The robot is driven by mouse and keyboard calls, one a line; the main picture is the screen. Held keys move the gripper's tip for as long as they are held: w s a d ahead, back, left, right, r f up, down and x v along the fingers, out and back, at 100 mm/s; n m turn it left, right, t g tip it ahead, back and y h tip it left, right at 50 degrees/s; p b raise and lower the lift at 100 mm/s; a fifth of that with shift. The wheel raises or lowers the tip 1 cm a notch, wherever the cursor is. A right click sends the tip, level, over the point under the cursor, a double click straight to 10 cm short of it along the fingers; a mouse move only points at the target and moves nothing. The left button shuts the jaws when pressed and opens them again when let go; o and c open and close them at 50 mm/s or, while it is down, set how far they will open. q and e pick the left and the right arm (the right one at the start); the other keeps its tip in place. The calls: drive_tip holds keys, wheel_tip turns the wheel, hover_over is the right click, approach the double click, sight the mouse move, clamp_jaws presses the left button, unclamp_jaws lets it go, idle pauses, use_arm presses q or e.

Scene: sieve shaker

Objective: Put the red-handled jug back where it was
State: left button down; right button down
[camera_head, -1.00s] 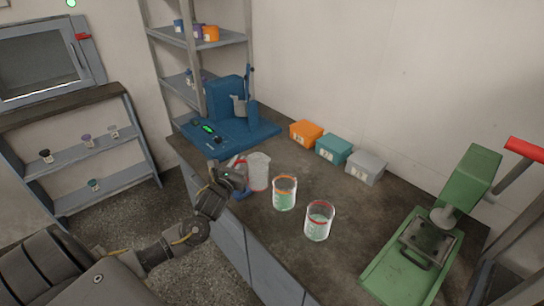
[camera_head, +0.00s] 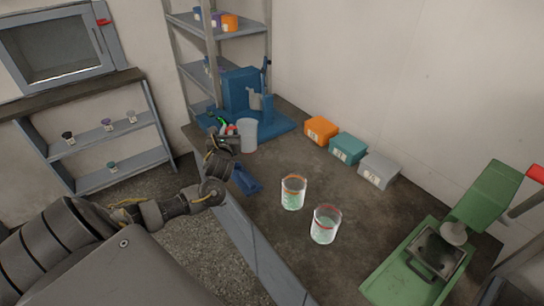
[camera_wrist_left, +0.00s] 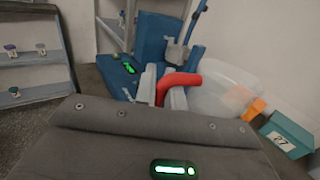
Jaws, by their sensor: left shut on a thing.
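The red-handled jug (camera_head: 248,135) is a clear, whitish vessel near the front of the blue machine. My left gripper (camera_head: 231,139) is shut on its red handle, from the jug's left side. In the left wrist view the red handle (camera_wrist_left: 179,83) sits between the fingers of my left gripper (camera_wrist_left: 162,92), and the clear jug body (camera_wrist_left: 212,92) extends to the right. The jug looks about upright. I cannot tell whether its base touches the table. My right gripper is not in view.
A beaker with an orange rim (camera_head: 293,193) and one with a red rim (camera_head: 325,225) stand mid-table. The blue machine (camera_head: 243,92) is behind the jug. Orange (camera_head: 320,130), teal (camera_head: 348,148) and grey (camera_head: 378,170) boxes line the wall. A green device (camera_head: 415,270) stands right.

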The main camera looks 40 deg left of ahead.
use_arm(q)
drive_tip(key=w+d+f, duration=0.5)
drive_tip(key=w+f, duration=0.3)
drive_tip(key=w, duration=0.3)
drive_tip(key=shift+f, duration=0.3)
drive_tip(key=shift+w+d+f+b, duration=0.15)
drive_tip(key=shift+w+f+b, duration=0.15)
drive_tip(key=shift+f, duration=0.35)
drive_tip(key=shift+w+d+f+b, duration=0.15)
drive_tip(key=shift+f+b, duration=0.1)
drive_tip(key=shift+f, duration=0.85)
drive_tip(key=c, duration=1.5)
unclamp_jaws()
drive_tip(key=shift+f, duration=0.1)
